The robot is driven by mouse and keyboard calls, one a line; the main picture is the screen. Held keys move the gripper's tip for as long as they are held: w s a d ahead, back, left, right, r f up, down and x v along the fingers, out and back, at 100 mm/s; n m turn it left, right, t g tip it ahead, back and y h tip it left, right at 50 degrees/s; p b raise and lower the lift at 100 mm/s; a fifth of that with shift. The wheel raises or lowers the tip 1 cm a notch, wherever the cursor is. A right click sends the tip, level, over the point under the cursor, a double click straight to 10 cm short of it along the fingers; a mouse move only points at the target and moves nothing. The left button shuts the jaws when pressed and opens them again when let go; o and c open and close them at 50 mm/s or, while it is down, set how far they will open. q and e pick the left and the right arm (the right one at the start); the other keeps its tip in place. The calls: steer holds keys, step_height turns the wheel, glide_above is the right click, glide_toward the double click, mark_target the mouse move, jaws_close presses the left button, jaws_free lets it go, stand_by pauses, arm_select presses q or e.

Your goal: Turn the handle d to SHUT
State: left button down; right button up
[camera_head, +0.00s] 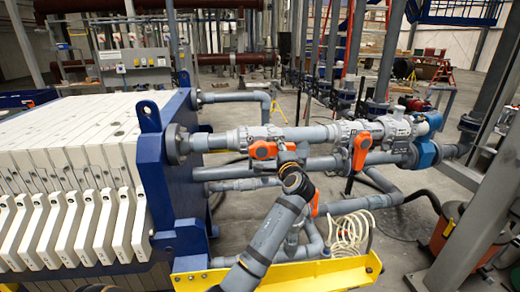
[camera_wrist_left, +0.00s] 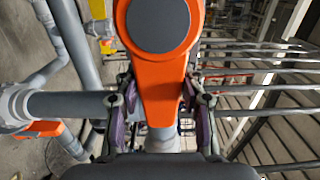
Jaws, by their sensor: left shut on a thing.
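An orange valve handle (camera_head: 262,150) sits on the upper grey pipe, and its lever points right along the pipe. In the left wrist view the same handle (camera_wrist_left: 160,75) is large, with a round dark hub cap at the top and a narrowing lever. My left gripper (camera_head: 289,158) is at the lever's end, and its two fingers (camera_wrist_left: 160,112) are shut on the lever from both sides. I see no letter on the handle, so I cannot tell from a label which one is d. My right gripper is not in view.
Another orange handle (camera_head: 361,150) hangs down on the same pipe to the right. A further one (camera_head: 315,203) shows lower, behind my arm. The blue press frame (camera_head: 165,170) stands left. A yellow beam (camera_head: 285,275) and a coiled hose (camera_head: 350,235) lie below.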

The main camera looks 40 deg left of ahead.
arm_select(q)
steer(key=f+m+p, duration=0.1)
steer(key=m+p, duration=0.1)
steer(key=p, duration=0.1)
steer(key=shift+m, duration=0.3)
steer(key=shift+s+f+m+p, duration=0.1)
steer(key=shift+f+m+p, duration=0.2)
steer(key=shift+f+m, duration=0.3)
steer(key=shift+f, duration=0.05)
steer(key=shift+s+a+f+m+p, duration=0.15)
steer(key=shift+s+f+m+p, duration=0.1)
steer(key=shift+m+p, duration=0.85)
steer(key=s+a+f+m+p, duration=0.3)
steer(key=s+m+p, duration=0.1)
steer(key=m, duration=0.9)
steer(key=shift+a+f+p, duration=0.3)
steer(key=c, duration=1)
jaws_free()
steer(key=shift+c, duration=0.2)
steer(key=shift+o, duration=1.4)
steer(key=shift+s+a+r, duration=0.15)
steer(key=shift+s+r, duration=0.05)
